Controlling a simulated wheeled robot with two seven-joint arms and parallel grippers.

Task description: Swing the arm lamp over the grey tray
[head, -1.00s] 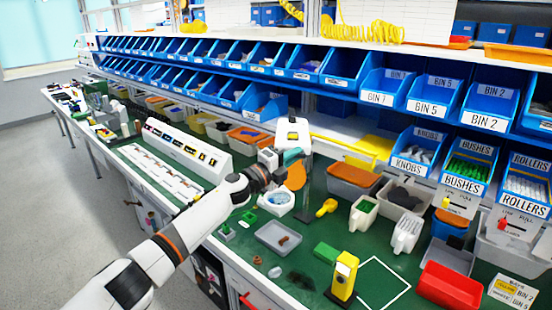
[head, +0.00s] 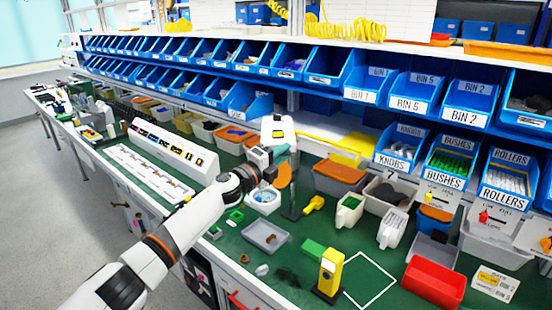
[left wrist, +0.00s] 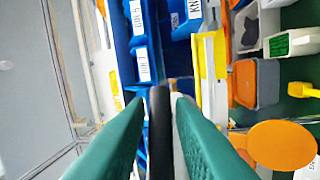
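The arm lamp seems to be the round orange shade (head: 284,175) beside a thin upright post; my left gripper hides much of its arm. The orange shade also shows in the left wrist view (left wrist: 282,145). The grey tray (head: 247,235) lies on the green bench, nearer the front edge than the lamp, with a small brown piece in it. My left gripper (head: 284,153) is at the lamp's upper part. In the left wrist view its green fingers (left wrist: 163,105) stand apart, with a dark bar between them; a firm grip does not show. My right gripper is not in view.
A white box-shaped device (head: 277,130) stands just behind my left gripper. Blue bins line the shelves behind. A white-outlined square (head: 370,280) is clear.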

